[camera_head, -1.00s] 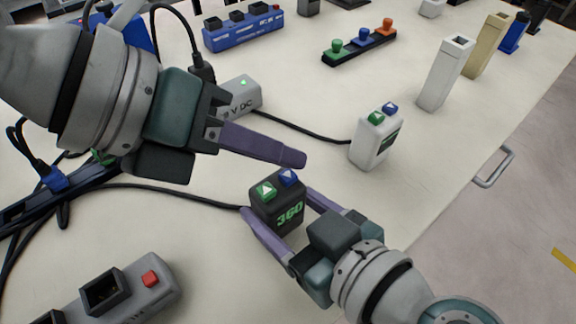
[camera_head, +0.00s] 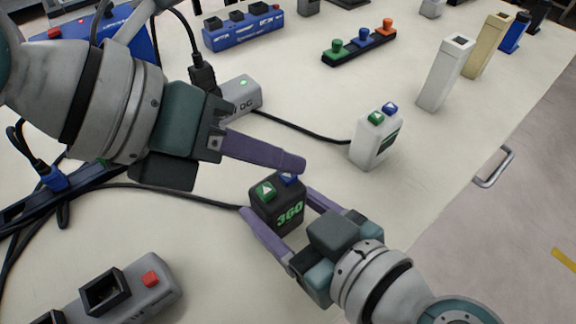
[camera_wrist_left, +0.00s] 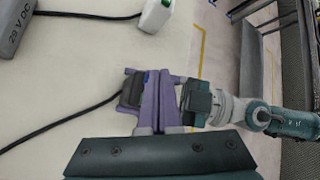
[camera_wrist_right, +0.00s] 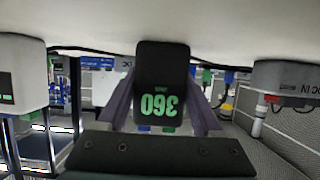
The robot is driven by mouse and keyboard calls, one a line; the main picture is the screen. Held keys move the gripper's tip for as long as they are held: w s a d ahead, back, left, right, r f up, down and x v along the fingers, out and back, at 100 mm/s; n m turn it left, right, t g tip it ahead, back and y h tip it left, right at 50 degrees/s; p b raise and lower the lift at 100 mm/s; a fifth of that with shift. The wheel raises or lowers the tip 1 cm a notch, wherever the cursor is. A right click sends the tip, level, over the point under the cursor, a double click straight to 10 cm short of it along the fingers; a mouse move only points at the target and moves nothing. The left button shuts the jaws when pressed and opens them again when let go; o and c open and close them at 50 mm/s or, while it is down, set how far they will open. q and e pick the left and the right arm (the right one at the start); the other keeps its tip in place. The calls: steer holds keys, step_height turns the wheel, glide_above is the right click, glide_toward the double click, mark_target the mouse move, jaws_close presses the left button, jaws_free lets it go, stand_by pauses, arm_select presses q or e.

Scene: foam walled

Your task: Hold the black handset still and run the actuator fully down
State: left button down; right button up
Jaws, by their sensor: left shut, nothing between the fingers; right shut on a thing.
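The black handset (camera_head: 270,214), marked 360 in green, stands on the table with a green up-arrow button (camera_head: 264,190) and a blue button (camera_head: 287,180) on top. My right gripper (camera_head: 284,207) is shut on its sides; the handset also shows between the fingers in the right wrist view (camera_wrist_right: 161,85). My left gripper (camera_head: 298,164) is shut and empty. Its fingertips are over the blue button and partly hide it; whether they touch it I cannot tell. In the left wrist view the handset (camera_wrist_left: 133,90) is beside the left fingers (camera_wrist_left: 150,82). The actuator cannot be clearly made out.
A white handset (camera_head: 376,140) with green and blue buttons stands behind. A grey power box (camera_head: 242,95) is partly behind my left gripper. A grey box with a red switch (camera_head: 140,300) is at front left. Cables cross the left side. Upright blocks (camera_head: 445,75) stand at back right.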

arm_select(q)
steer(key=shift+f, duration=0.5)
stand_by(1.8)
stand_by(1.7)
steer(key=shift+r, duration=0.95)
steer(key=shift+r, duration=2.5)
arm_select(e)
steer(key=o, duration=1.5)
steer(key=shift+o, duration=0.2)
steer(key=shift+s+r, duration=0.1)
steer(key=shift+r, duration=0.05)
